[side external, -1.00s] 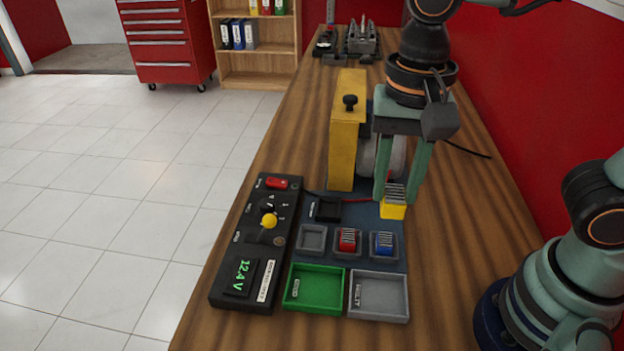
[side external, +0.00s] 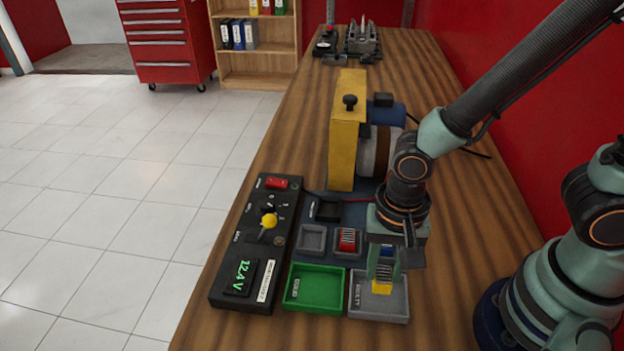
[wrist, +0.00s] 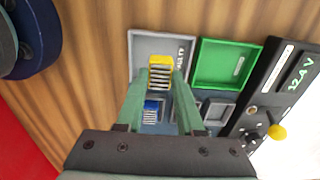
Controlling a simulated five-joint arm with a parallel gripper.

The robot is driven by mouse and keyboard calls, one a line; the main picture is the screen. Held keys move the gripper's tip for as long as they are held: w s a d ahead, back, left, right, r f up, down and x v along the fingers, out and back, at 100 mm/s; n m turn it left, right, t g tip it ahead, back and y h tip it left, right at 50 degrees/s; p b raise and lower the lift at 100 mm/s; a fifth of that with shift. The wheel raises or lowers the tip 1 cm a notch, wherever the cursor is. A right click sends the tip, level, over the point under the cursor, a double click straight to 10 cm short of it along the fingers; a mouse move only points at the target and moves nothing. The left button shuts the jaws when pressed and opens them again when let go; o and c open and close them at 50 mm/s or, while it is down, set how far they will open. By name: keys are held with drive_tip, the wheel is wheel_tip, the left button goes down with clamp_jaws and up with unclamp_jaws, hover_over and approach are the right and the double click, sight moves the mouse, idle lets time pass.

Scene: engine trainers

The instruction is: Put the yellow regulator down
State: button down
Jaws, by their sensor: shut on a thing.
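The yellow regulator (side external: 382,287), with a finned top, is held between the fingers of my gripper (side external: 382,268). In the side view it is at the grey tray (side external: 377,313) at the front right. The wrist view shows the yellow regulator (wrist: 160,66) between the fingertips, overlapping the near part of the grey tray (wrist: 150,45). I cannot tell whether it touches the tray floor. My gripper is shut on it and points down. The grey tray's label reads something like "FAULTY".
A green tray (side external: 315,290) stands left of the grey one. A black panel (side external: 245,280) reads 12.4 V. A yellow upright (side external: 346,130) stands behind.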

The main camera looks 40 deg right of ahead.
sight(384, 273)
drive_tip(key=shift+f, duration=2.05)
drive_tip(key=shift+f, duration=0.1)
drive_tip(key=c, duration=0.5)
unclamp_jaws()
drive_tip(key=shift+c, duration=0.2)
wheel_tip(384, 273, up, 12)
drive_tip(key=shift+r, duration=0.1)
drive_tip(key=w+d+r+n+t, duration=0.2)
drive_tip(key=w+d+r+n, duration=0.1)
drive_tip(key=d, duration=0.4)
drive_tip(key=w+d+r+n+t, duration=0.3)
drive_tip(key=w+d+r+n, duration=0.1)
drive_tip(key=d+r+n, duration=0.2)
drive_tip(key=shift+w+d+r+t, duration=0.3)
drive_tip(key=shift+d+r, duration=0.5)
drive_tip(key=shift+r, duration=0.1)
